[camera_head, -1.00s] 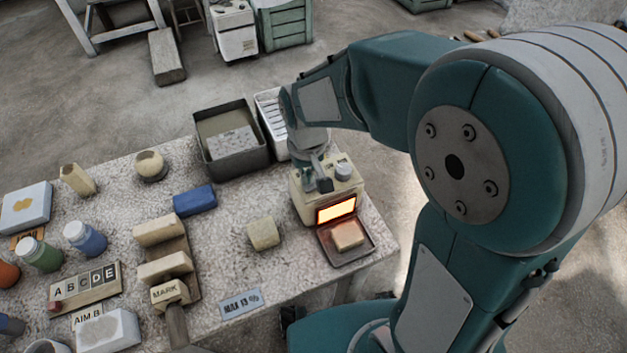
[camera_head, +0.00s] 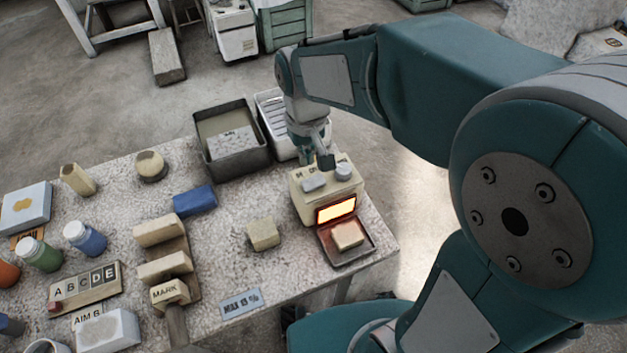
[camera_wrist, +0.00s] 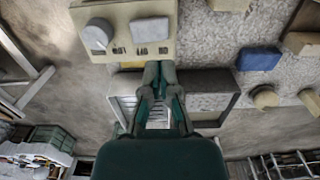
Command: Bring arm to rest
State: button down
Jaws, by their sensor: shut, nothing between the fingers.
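My gripper (camera_wrist: 158,75) is shut and empty in the wrist view, its fingertips together beside the cream box with a knob (camera_wrist: 125,30). In the head view my gripper (camera_head: 325,163) hangs at the back edge of that cream box (camera_head: 328,188), partly hidden behind it; I cannot tell whether it touches. My arm reaches in from the right, with its forearm raised over the floor. The box has a glowing orange window and a tray (camera_head: 352,252) in front with a cream block (camera_head: 347,235) on it.
A dark bin (camera_head: 230,145) and a white ribbed tray (camera_head: 270,110) stand behind the box. A blue block (camera_head: 194,200), a cream block (camera_head: 263,234), jars and letter tiles (camera_head: 83,288) lie on the speckled table. Open floor lies beyond the table's right edge.

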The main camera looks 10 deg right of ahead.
dwell(0.4)
jog(key=s+d+r+m+t, duration=0.3)
jog(key=s+d+r+t, duration=0.2)
jog(key=s+d+r, duration=0.3)
jog(key=shift+s+d+r+t, duration=0.3)
jog(key=shift+s+d, duration=1.1)
jog(key=shift+s, duration=0.95)
